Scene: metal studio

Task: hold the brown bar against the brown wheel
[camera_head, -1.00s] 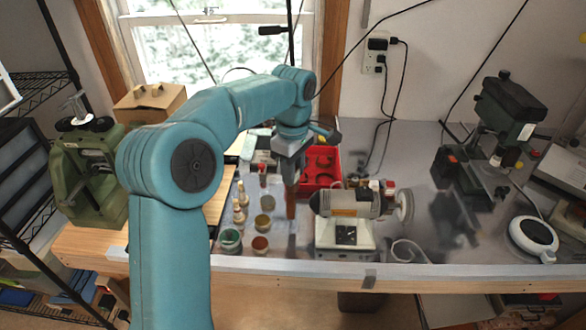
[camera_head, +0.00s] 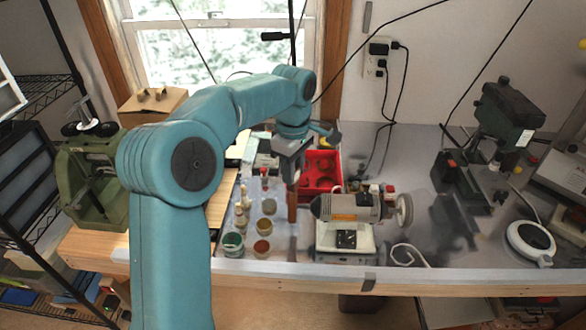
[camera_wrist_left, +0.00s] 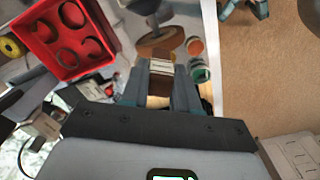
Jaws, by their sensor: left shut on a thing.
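My left gripper (camera_head: 292,174) points down beside the left end of the grey bench polisher (camera_head: 345,207). It is shut on the brown bar, which shows in the left wrist view (camera_wrist_left: 160,72) between the fingers with a pale wrap and brown ends. The brown wheel (camera_head: 292,206) shows nearly edge-on just below the gripper, at the polisher's left. In the left wrist view the wheel (camera_wrist_left: 160,43) is just past the fingertips. The bar's far end is at or very near its rim; I cannot tell if they touch. My right gripper is not in view.
A red tray (camera_head: 333,182) lies behind the polisher. Small cups, one green (camera_head: 233,240), and bottles stand left of the wheel. A pale wheel (camera_head: 404,211) is on the polisher's right end. A drill press (camera_head: 500,120) stands at right, a green machine (camera_head: 88,180) at left.

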